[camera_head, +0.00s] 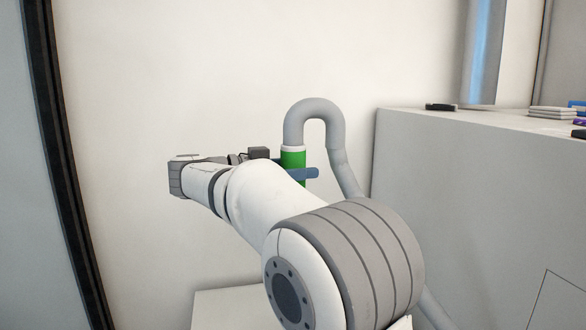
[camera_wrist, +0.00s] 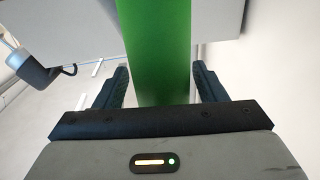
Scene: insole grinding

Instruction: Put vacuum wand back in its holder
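The vacuum wand is a green tube (camera_head: 293,159) with a pale collar and a grey hose (camera_head: 315,107) looping from its top. In the wrist view the green tube (camera_wrist: 158,45) runs between my gripper's fingers (camera_wrist: 161,72), one on each side.
A large grey cabinet (camera_head: 470,190) stands to the right, with small dark and pale items (camera_head: 553,112) on top. A white wall (camera_head: 180,80) is behind the wand. A dark vertical frame (camera_head: 62,165) is at the left. The hose runs down between the wand and the cabinet.

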